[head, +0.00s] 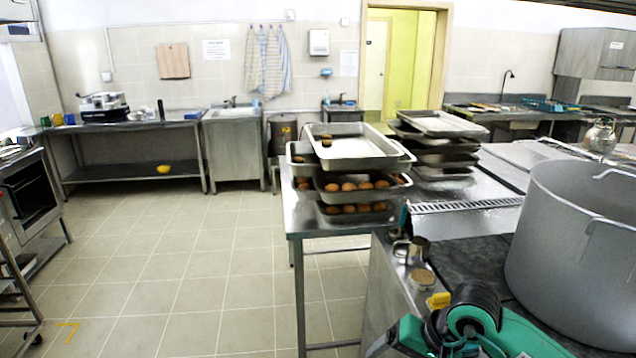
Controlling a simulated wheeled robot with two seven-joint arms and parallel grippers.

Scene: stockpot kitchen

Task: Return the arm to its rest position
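A green and black section of one of my arms shows at the bottom edge, right of centre, in the head view, close to the steel counter. I cannot tell which arm it is. No fingertips of either gripper are in view. A large grey stockpot (572,255) stands on the counter at the right, beside and behind that arm section. Its right side is cut off by the picture edge, and its inside is mostly hidden.
A small metal jug (411,250) and a yellow item (438,301) are on the counter's left edge. Stacked trays (352,152), some with brown round items (349,187), stand on a steel table beyond. Tiled floor (190,270) at left is clear. An oven (30,195) stands far left.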

